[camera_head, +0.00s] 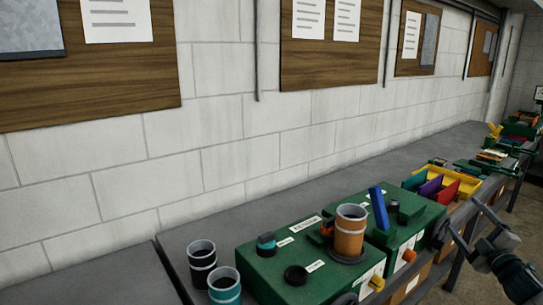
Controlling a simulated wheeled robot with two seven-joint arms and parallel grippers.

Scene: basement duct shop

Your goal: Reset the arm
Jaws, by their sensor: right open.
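My right gripper (458,220) is at the lower right, in front of the bench edge. Its two dark fingers are spread apart, with nothing seen between them. My right arm comes in from the lower right corner. My left gripper is out of the picture. The task names no object.
A grey bench (130,283) runs along a white block wall. Green boxes (262,270) carry a copper-coloured cup (350,232) and a blue upright bar (379,208). A dark cup (202,264) and a teal cup (224,288) stand left. A yellow bin (468,188) holds coloured panels.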

